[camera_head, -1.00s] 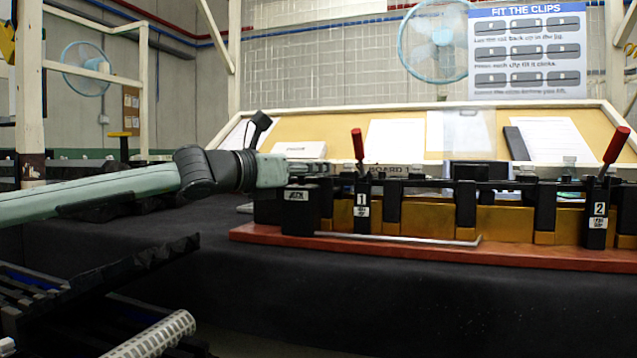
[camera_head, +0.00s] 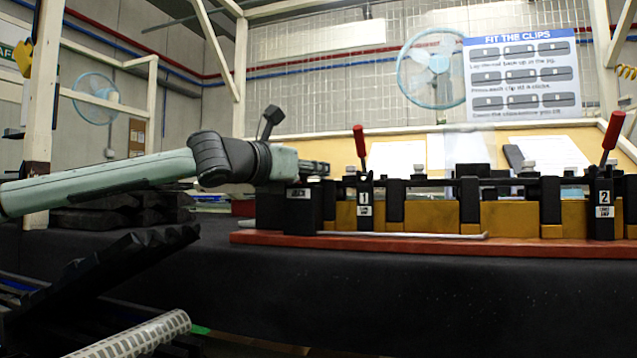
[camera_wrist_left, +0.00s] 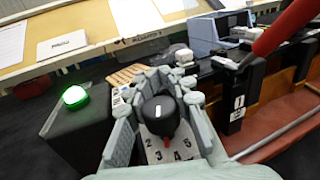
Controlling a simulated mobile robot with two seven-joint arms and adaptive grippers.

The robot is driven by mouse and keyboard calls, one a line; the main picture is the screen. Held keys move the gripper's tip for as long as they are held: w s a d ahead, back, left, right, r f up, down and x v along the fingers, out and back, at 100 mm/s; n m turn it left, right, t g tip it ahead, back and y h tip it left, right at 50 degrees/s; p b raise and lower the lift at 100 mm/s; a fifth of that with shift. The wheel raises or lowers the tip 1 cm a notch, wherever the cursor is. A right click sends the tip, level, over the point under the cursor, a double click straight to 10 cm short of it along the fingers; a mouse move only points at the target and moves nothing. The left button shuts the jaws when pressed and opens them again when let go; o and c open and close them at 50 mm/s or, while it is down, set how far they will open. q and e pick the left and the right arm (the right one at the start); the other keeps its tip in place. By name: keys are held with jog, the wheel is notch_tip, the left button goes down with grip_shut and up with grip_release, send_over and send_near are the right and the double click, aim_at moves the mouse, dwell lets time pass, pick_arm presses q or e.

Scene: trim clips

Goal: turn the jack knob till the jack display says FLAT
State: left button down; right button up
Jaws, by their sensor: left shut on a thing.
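The jack knob (camera_wrist_left: 160,112) is a round black knob with a white mark on top and a red pointer at its near side. It sits over a pale numbered dial (camera_wrist_left: 170,150) in the left wrist view. My left gripper (camera_wrist_left: 158,92) is shut on the knob, its pale fingers around it. In the head view my left gripper (camera_head: 312,168) is at the top of the black jack block (camera_head: 300,208), at the left end of the jig; the knob is hidden there. A jack display with readable words does not show in either view.
The jig's red-brown base (camera_head: 400,246) carries black clamps and yellow blocks. Red-handled levers stand at station 1 (camera_head: 360,142) and station 2 (camera_head: 613,130). A dark box with a lit green button (camera_wrist_left: 75,97) is left of the knob. A silver rod (camera_head: 400,235) lies along the base.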

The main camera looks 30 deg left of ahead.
pick_arm(q)
jog(key=shift+a+f+y+b, duration=0.15)
jog(key=shift+y+b, duration=0.15)
jog(key=shift+b, duration=0.2)
jog(key=shift+a+r+n+y+b, duration=0.1)
jog(key=shift+a+n+y+b, duration=0.1)
jog(key=shift+n+y, duration=0.45)
jog(key=shift+a+r+n+y+b, duration=0.1)
jog(key=shift+n+y+b, duration=0.1)
jog(key=shift+n+y, duration=0.5)
jog(key=shift+a+n+y+b, duration=0.2)
jog(key=shift+n+y, duration=0.15)
jog(key=shift+y, duration=0.6)
jog(key=shift+g, duration=0.3)
jog(key=c, duration=1.4)
grip_release()
jog(key=shift+o, duration=0.2)
jog(key=v, duration=1.2)
